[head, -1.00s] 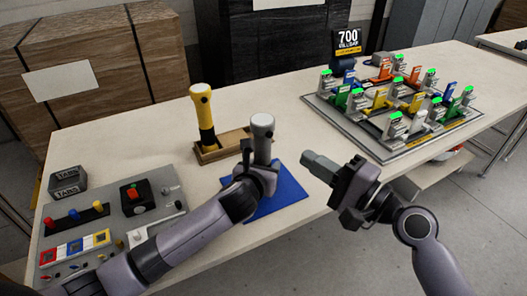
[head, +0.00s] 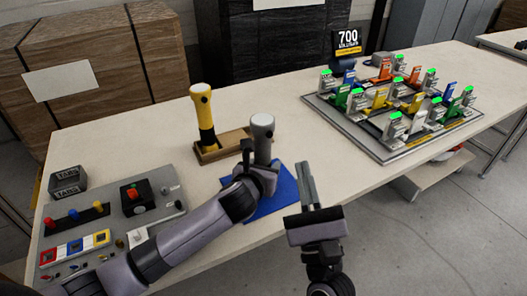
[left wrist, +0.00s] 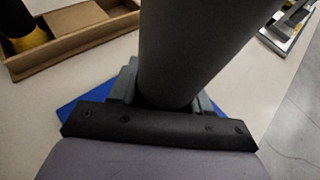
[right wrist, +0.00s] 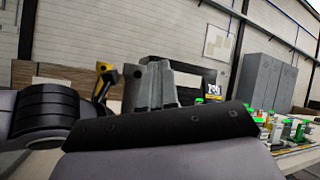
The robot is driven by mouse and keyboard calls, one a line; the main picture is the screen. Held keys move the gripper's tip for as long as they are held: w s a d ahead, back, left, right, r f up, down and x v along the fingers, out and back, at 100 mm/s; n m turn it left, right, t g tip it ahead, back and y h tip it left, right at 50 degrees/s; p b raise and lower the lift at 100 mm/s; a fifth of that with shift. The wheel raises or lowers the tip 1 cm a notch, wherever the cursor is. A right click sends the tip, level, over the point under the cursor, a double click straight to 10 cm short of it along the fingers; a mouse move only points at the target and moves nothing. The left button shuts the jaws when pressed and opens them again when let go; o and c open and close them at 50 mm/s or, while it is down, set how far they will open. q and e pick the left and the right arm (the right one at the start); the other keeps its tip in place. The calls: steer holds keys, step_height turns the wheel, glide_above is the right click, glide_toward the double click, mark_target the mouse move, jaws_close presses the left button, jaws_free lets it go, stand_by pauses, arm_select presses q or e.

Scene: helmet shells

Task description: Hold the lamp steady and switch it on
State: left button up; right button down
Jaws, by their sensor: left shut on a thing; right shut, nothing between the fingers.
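The grey lamp (head: 263,132) with a pale round top stands upright over the blue mat (head: 284,192). It fills the middle of the left wrist view (left wrist: 190,45) as a dark grey cylinder. My left gripper (head: 266,168) is shut around the lamp's body. My right gripper (head: 306,180) is shut and empty, to the right of the lamp and apart from it, fingers pointing away from me. Its closed fingers also show in the right wrist view (right wrist: 160,85). The lamp's switch cannot be made out.
A yellow and black lamp (head: 202,108) stands in a wooden tray (head: 232,141) behind. A grey panel with buttons and switches (head: 105,240) lies at the left. A board with several coloured, green-topped devices (head: 345,128) stands at the back right. The table (head: 300,110) between is clear.

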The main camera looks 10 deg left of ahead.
steer(key=w+a, duration=0.5)
steer(key=w, duration=0.1)
steer(key=shift+w+a, duration=0.25)
steer(key=shift+a, duration=0.05)
steer(key=shift+w+r, duration=0.1)
stand_by(2.0)
steer(key=shift+w+a, duration=0.25)
steer(key=shift+a, duration=0.05)
steer(key=shift+s+d, duration=0.3)
steer(key=shift+s, duration=0.05)
stand_by(0.4)
steer(key=s+d, duration=0.3)
steer(key=s, duration=0.1)
steer(key=shift+s+d, duration=0.35)
steer(key=shift+d, duration=0.05)
